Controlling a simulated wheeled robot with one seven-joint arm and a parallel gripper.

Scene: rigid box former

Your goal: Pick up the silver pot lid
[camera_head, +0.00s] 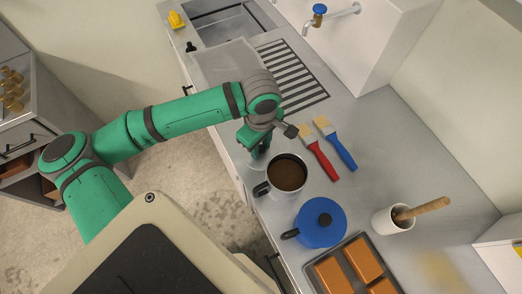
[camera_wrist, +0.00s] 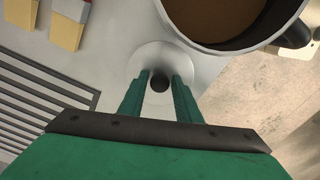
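The silver pot lid (camera_wrist: 150,57) is a pale round disc with a dark knob (camera_wrist: 160,83) at its middle. In the head view the lid (camera_head: 259,161) is at the counter's front edge, mostly under my gripper (camera_head: 257,146). In the wrist view my gripper (camera_wrist: 161,78) points down at the lid, one finger on each side of the knob. The fingers stand apart with the knob between them. Whether they press on it cannot be made out. The lid's near part is hidden behind the fingers.
A silver pot of brown liquid (camera_head: 287,175) stands close beside the lid. A red brush (camera_head: 319,158) and a blue brush (camera_head: 337,147) lie behind. A blue lidded pot (camera_head: 320,222), a tray of brown blocks (camera_head: 322,271) and a white cup (camera_head: 391,219) stand nearer the bottom right.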

